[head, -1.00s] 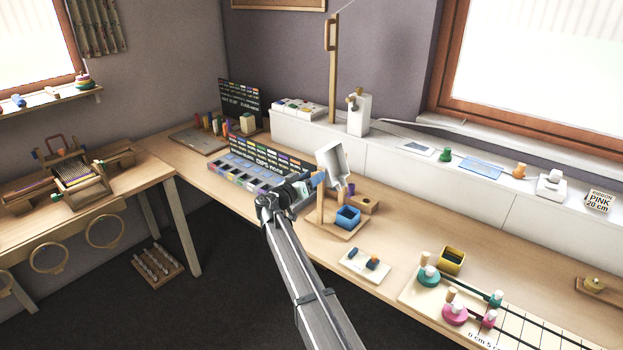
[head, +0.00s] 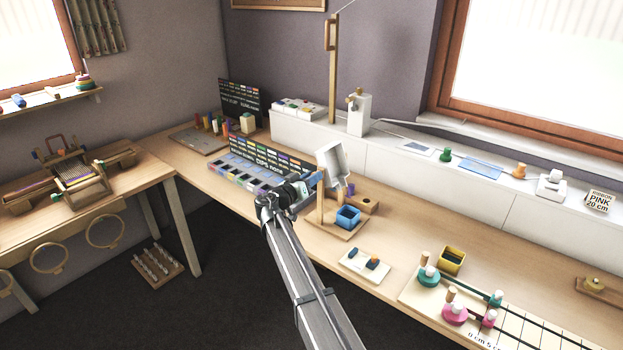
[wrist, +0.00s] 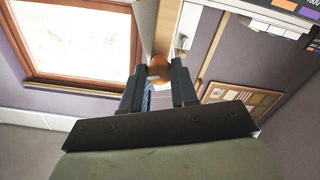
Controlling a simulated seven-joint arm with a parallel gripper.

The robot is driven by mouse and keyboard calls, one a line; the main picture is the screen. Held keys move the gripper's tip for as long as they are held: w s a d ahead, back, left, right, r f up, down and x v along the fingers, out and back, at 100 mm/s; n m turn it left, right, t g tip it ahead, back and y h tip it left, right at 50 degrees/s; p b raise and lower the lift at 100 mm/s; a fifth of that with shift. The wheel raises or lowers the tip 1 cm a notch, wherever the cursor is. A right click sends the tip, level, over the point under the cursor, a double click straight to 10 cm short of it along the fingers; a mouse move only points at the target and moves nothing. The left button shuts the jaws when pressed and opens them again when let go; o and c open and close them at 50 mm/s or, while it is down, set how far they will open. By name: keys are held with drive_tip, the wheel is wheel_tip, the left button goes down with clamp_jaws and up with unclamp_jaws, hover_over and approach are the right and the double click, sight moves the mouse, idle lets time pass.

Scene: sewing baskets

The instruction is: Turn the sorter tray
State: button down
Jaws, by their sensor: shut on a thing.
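A white tilted tray (head: 332,160), which looks like the sorter tray, is held up on a wooden stand (head: 320,205) on the long bench. My gripper (head: 314,181) is at the tray's left side, by the top of the stand. In the wrist view my gripper (wrist: 160,80) is shut on a round orange-brown wooden knob (wrist: 160,66) between its two dark fingers. A wooden post (wrist: 168,25) and a pale panel (wrist: 200,35) show beyond the knob. My arm hides part of the stand's left side in the head view. A blue open bin (head: 348,217) stands on the stand's base below the tray.
A compartment tray with a dark labelled board (head: 275,157) lies behind my gripper to the left. A small board with two pegs (head: 365,265), a yellow box (head: 452,260) and a measuring board (head: 480,312) lie to the right. The bench between them has free room.

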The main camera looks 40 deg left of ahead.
drive_tip(key=shift+n, duration=0.3)
drive_tip(key=n, duration=1.3)
drive_tip(key=shift+a+f, duration=0.1)
drive_tip(key=shift+n, duration=0.3)
drive_tip(key=c, duration=0.9)
unclamp_jaws()
drive_tip(key=shift+s, duration=0.1)
drive_tip(key=s, duration=1.3)
drive_tip(key=shift+s, duration=0.35)
